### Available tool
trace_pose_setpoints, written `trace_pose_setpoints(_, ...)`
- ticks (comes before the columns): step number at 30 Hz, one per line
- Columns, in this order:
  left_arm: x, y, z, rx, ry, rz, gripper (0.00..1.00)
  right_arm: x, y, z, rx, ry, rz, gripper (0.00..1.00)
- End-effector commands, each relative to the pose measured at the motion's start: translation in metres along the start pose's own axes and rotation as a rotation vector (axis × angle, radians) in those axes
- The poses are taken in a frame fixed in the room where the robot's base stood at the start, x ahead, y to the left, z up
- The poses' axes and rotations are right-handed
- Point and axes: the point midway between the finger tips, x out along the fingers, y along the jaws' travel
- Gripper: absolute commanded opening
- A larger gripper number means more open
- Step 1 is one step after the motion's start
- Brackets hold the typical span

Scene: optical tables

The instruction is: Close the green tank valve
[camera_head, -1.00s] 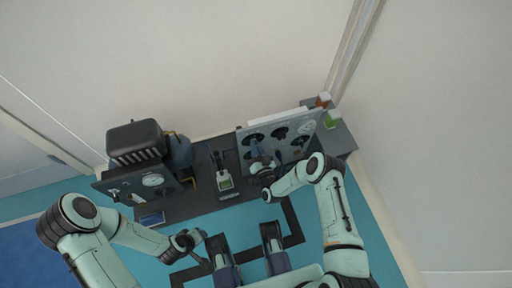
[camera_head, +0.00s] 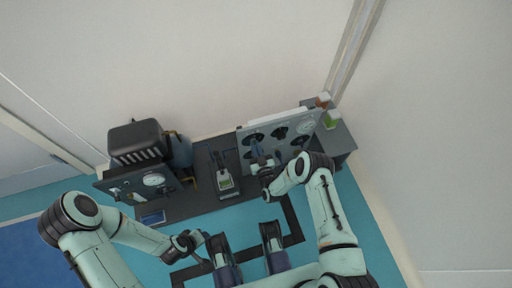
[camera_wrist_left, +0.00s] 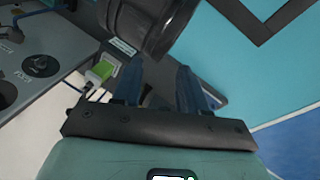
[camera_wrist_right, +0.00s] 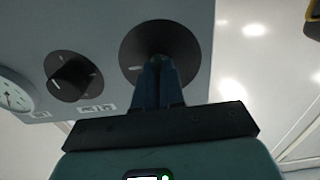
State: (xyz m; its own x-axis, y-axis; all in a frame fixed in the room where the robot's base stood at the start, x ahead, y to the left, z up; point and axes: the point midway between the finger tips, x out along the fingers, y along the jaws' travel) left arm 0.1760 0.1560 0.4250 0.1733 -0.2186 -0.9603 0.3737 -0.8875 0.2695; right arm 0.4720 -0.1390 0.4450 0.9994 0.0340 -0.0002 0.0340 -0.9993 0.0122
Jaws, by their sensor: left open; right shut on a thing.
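A grey panel (camera_head: 290,119) with several round black knobs and a gauge stands at the right of the dark table. My right gripper (camera_head: 257,150) is at the panel's lower left part. In the right wrist view, my right gripper (camera_wrist_right: 157,68) is shut on the handle of a large round black knob (camera_wrist_right: 131,52); its fingers hide much of the handle. I cannot tell from its colour whether this is the green tank valve. My left gripper (camera_wrist_left: 160,82) is open and empty, low in front of the table at the left.
A smaller black knob (camera_wrist_right: 72,76) and a white gauge (camera_wrist_right: 14,96) sit left of the gripped knob. A handheld device (camera_head: 224,180) lies mid-table. A second gauge panel (camera_head: 150,181), a black box (camera_head: 136,136) and a blue tank (camera_head: 181,150) stand at the left.

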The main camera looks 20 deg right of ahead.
Motion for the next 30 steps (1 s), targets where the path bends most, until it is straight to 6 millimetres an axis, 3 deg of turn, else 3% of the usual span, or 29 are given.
trace_pose_setpoints(8, 0.000, 0.000, 0.000, 0.000, 0.000, 0.000, 0.43, 0.003, 0.000, -0.003, -0.008, 0.008, 0.000, 0.00)
trace_pose_setpoints(9, 0.000, 0.000, 0.000, 0.000, 0.000, 0.000, 0.43, 0.003, 0.000, -0.003, -0.008, 0.008, 0.000, 0.15)
trace_pose_setpoints(11, 0.000, 0.000, 0.000, 0.000, 0.000, 0.000, 0.43, 0.003, 0.000, -0.003, -0.007, 0.008, 0.000, 0.34)
trace_pose_setpoints(23, -0.003, 0.001, 0.002, 0.000, -0.006, 0.000, 0.43, -0.006, 0.000, -0.001, -0.004, 0.001, 0.000, 0.34)
trace_pose_setpoints(30, -0.018, 0.006, 0.021, 0.005, -0.061, 0.004, 0.43, -0.051, 0.000, -0.002, -0.002, -0.003, 0.000, 0.34)
